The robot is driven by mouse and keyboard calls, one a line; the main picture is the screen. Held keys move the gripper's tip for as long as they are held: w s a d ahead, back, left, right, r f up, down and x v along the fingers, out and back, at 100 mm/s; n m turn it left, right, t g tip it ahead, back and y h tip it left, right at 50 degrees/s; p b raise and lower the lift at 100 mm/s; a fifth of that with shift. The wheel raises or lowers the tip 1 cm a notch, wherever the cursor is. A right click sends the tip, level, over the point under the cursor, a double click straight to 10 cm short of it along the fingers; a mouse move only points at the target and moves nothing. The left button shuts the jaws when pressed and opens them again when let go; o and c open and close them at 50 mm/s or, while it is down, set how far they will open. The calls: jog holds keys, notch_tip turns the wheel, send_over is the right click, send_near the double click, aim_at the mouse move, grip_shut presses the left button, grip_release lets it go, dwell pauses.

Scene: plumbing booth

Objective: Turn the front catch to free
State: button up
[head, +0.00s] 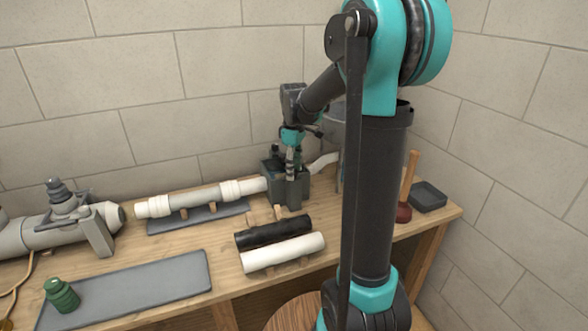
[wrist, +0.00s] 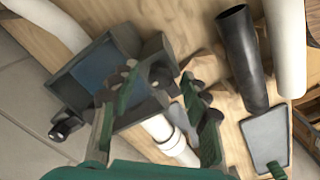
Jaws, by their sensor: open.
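A dark grey-green clamp box (head: 291,190) stands at the back of the bench, at the right end of a white pipe (head: 205,196). In the wrist view the box (wrist: 90,75) shows from above, with a dark part that looks like the front catch (wrist: 158,62) on its bench-front side. A black knob (wrist: 65,125) sits at its rear corner. My gripper (head: 291,165) points down over the box. In the wrist view my gripper (wrist: 162,82) is open, its green fingers near the dark part; I cannot tell whether they touch it. The catch's setting is unclear.
A black pipe (head: 272,232) and a white pipe (head: 284,253) lie in front of the box. A plunger (head: 405,205) and a dark tray (head: 429,196) stand to the right. A grey mat (head: 150,285) with a green bottle (head: 61,295) lies at the front left.

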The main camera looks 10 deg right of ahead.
notch_tip(320, 180, up, 12)
dwell(0.5)
